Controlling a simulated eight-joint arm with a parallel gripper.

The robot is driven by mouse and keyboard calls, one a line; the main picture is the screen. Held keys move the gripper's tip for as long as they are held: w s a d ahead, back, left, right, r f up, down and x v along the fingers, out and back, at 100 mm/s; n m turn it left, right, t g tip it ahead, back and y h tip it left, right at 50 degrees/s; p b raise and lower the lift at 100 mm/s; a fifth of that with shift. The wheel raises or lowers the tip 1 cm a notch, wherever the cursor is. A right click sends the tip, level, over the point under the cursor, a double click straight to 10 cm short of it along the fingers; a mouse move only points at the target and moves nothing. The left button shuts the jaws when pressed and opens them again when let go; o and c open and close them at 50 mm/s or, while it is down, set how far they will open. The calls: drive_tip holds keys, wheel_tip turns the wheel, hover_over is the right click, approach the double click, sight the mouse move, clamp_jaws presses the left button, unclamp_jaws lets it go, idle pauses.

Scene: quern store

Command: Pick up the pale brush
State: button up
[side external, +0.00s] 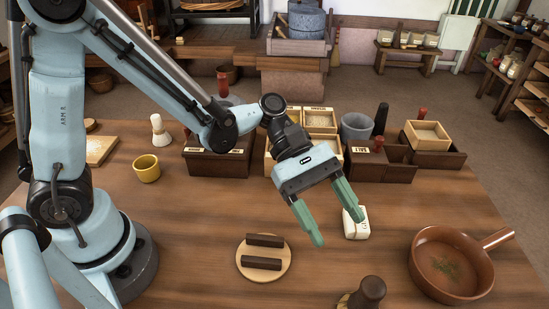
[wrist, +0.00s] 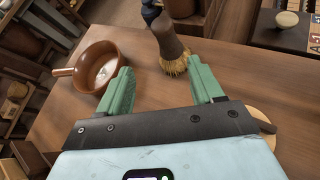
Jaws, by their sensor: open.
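The pale brush (side external: 160,130), whitish with a rounded top, stands upright on the table at the back left, in the side external view. I do not make it out in the wrist view. My gripper (side external: 338,230) has green fingers spread apart, with nothing between them, above the table to the right of the pale brush and well away from it. Its fingers also show in the wrist view (wrist: 161,64). A different brush, dark brown with tan bristles (wrist: 170,45), shows beyond the fingertips there; it stands at the front edge of the side view (side external: 370,292).
A small yellow cup (side external: 146,169) stands just in front of the pale brush, and a dark box (side external: 218,163) is to its right. A round board (side external: 247,271) holds two dark bars. A small white block (side external: 356,229) is beside my fingers. A brown pan (side external: 449,289) is at right.

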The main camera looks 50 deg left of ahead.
sight(377, 305)
drive_tip(key=shift+n+g+h, duration=0.5)
drive_tip(key=shift+g+h, duration=0.1)
drive_tip(key=x, duration=0.8)
drive_tip(key=shift+s+d+r, duration=0.1)
drive_tip(key=shift+s+d, duration=0.05)
drive_tip(key=shift+s, duration=0.2)
drive_tip(key=shift+f+x, duration=0.15)
drive_tip(key=shift+x, duration=1.2)
drive_tip(key=shift+f+x, duration=0.2)
drive_tip(key=shift+x, duration=1.15)
drive_tip(key=shift+w, duration=0.1)
drive_tip(key=c, duration=1.1)
drive_tip(key=shift+r, duration=0.1)
